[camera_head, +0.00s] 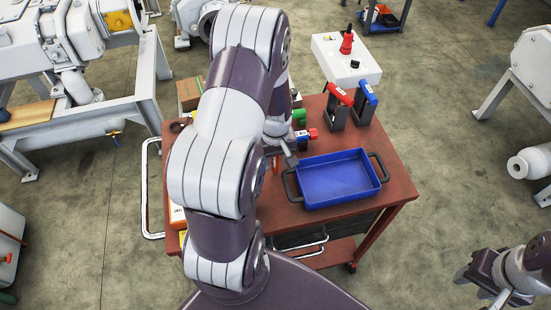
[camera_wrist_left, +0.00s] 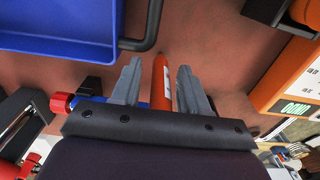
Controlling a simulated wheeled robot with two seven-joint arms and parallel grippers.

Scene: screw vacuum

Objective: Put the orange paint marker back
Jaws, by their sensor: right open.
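The orange paint marker (camera_wrist_left: 161,82) shows in the left wrist view between the two grey fingers of my left gripper (camera_wrist_left: 160,86). A gap shows between the marker and each finger, so the gripper looks open around it. In the head view my left gripper (camera_head: 284,156) is low over the red cart top, just left of the blue tray (camera_head: 340,204); my arm hides much of that spot. My right gripper (camera_head: 484,280) is open and empty at the lower right, away from the cart.
The blue tray's dark handle (camera_wrist_left: 151,25) is close to the left gripper's fingers. A red-and-blue item (camera_wrist_left: 62,102) lies beside the gripper. A white case (camera_head: 340,62) stands behind.

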